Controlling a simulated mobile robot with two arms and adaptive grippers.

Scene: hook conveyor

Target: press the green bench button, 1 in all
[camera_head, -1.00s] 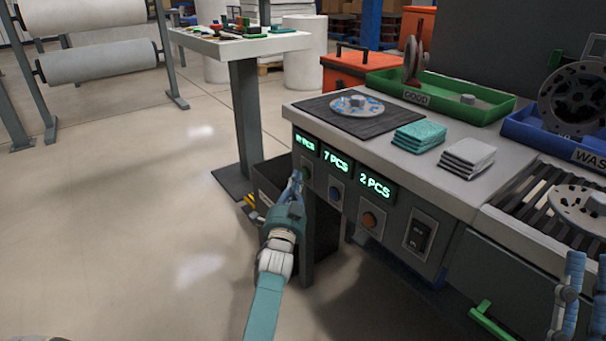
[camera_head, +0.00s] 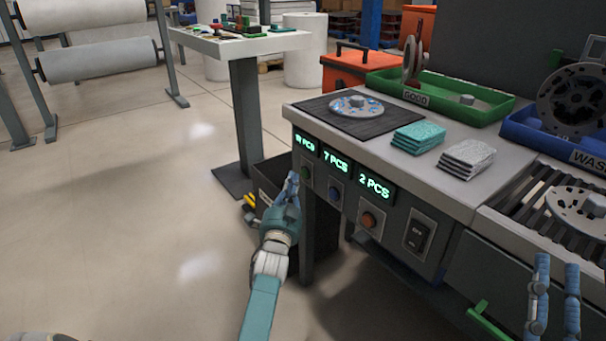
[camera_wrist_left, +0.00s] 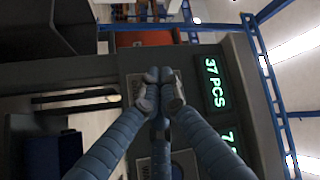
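The green bench button (camera_head: 306,173) is on the bench's front panel, under the leftmost counter display (camera_head: 305,142). A blue button (camera_head: 335,194) and an orange button (camera_head: 369,220) sit to its right. My left gripper (camera_head: 292,178) is shut and empty, its tips just left of the green button in the head view; contact cannot be told. In the left wrist view its fingertips (camera_wrist_left: 161,84) are together before the panel and hide the button. The display beside them reads 37 PCS (camera_wrist_left: 216,84). My right gripper (camera_head: 556,262) is open and empty at the lower right.
The bench top (camera_head: 310,97) holds a dark mat (camera_head: 375,127) with a disc part, cloth stacks, a green GOOD bin (camera_head: 440,92) and a blue waste bin (camera_head: 545,145). An on/off switch (camera_head: 418,236) is on the panel. Open floor lies left.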

